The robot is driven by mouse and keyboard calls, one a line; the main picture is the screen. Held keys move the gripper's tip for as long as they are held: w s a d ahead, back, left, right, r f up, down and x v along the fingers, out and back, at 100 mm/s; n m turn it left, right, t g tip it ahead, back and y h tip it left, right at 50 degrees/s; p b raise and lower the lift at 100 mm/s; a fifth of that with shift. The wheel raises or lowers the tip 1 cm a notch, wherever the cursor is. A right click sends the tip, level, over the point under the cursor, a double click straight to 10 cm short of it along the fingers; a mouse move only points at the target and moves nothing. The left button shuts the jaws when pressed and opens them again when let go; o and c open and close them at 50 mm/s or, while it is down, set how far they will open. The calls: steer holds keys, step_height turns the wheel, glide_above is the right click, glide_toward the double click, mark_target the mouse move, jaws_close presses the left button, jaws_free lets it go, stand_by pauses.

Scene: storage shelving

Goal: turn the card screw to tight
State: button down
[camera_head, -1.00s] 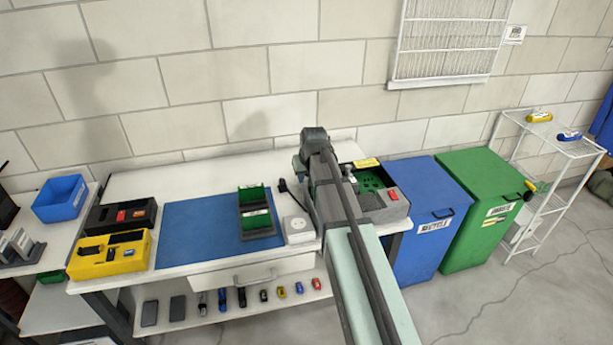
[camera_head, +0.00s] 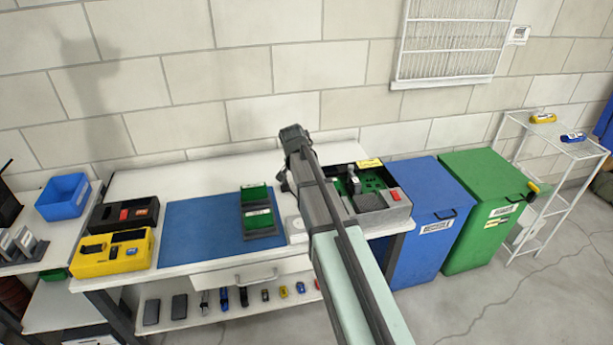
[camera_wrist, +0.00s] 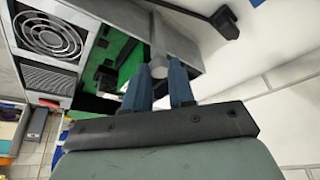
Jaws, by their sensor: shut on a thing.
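The wrist view shows the two blue fingers of my gripper (camera_wrist: 160,72) on either side of a round-ended grey post, which looks like the card screw (camera_wrist: 158,66). The gripper appears shut on it. The post stands at the edge of an open grey computer case (camera_wrist: 85,15) with a green board (camera_wrist: 120,45) inside. In the head view the open case (camera_head: 398,207) sits at the bench's right end, partly behind my arm. My fingertips and the screw are hidden there. I cannot tell how tight the screw is.
In the wrist view a fan grille (camera_wrist: 50,36) is at the left and a black plug (camera_wrist: 225,22) lies at the upper right. In the head view a blue mat (camera_head: 200,230) and green card rack (camera_head: 260,218) lie left of my arm. A blue bin (camera_head: 430,205) stands right.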

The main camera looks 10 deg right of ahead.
steer(key=shift+m, duration=0.3)
stand_by(0.4)
steer(key=c, duration=0.9)
jaws_free()
steer(key=shift+c, duration=0.2)
steer(key=shift+r, duration=0.1)
steer(key=v, duration=1.3)
steer(key=shift+r, duration=0.3)
steer(key=shift+a, duration=0.15)
